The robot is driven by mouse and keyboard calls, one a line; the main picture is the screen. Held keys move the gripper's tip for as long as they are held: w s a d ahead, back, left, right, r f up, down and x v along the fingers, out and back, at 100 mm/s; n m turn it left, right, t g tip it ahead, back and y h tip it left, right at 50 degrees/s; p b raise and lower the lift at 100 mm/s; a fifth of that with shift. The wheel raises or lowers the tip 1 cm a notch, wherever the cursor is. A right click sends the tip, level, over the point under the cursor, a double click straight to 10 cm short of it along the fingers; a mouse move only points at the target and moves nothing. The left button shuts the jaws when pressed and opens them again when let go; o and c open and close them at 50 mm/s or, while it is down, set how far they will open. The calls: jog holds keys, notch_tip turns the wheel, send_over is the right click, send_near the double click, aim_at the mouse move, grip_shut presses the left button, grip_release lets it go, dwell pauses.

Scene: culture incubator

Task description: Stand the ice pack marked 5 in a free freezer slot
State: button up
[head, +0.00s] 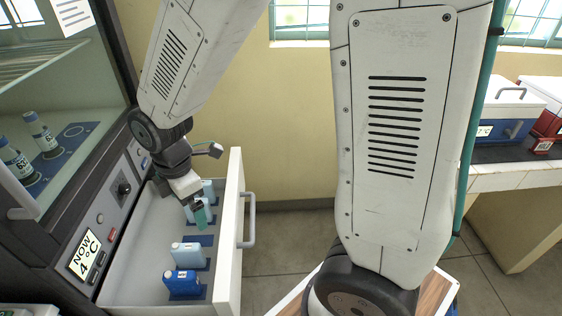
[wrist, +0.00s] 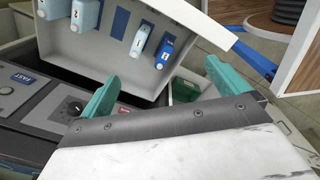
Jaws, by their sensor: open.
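Ice packs stand upright in a row in the open white freezer drawer (head: 228,250). A dark blue pack (head: 183,285) is nearest, with a light blue pack (head: 187,256) behind it. A bare dark blue slot (head: 201,240) follows, then light blue packs (head: 208,188) partly hidden by my gripper (head: 197,214). The wrist view shows light blue packs marked 2 (wrist: 86,14) and 1 (wrist: 141,38), a bare slot (wrist: 121,23) between them, and the dark blue pack (wrist: 166,48). Its mark is too small to read; I cannot pick out a 5. My gripper (wrist: 162,85) is open and empty over the drawer.
The control panel (head: 100,240) with a dial stands left of the drawer, under a glass-fronted chamber with bottles (head: 40,135). The drawer handle (head: 248,220) juts right. A dark green object (wrist: 186,90) lies beyond my fingers.

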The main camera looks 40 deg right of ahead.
jog(key=s+d+r+m, duration=0.6)
jog(key=s+r+m, duration=0.2)
jog(key=s+m, duration=0.1)
jog(key=s+d+r+m, duration=0.6)
jog(key=s+r+m, duration=0.2)
jog(key=s+m, duration=0.1)
jog(key=shift+t, duration=0.4)
jog(key=shift+s, duration=0.1)
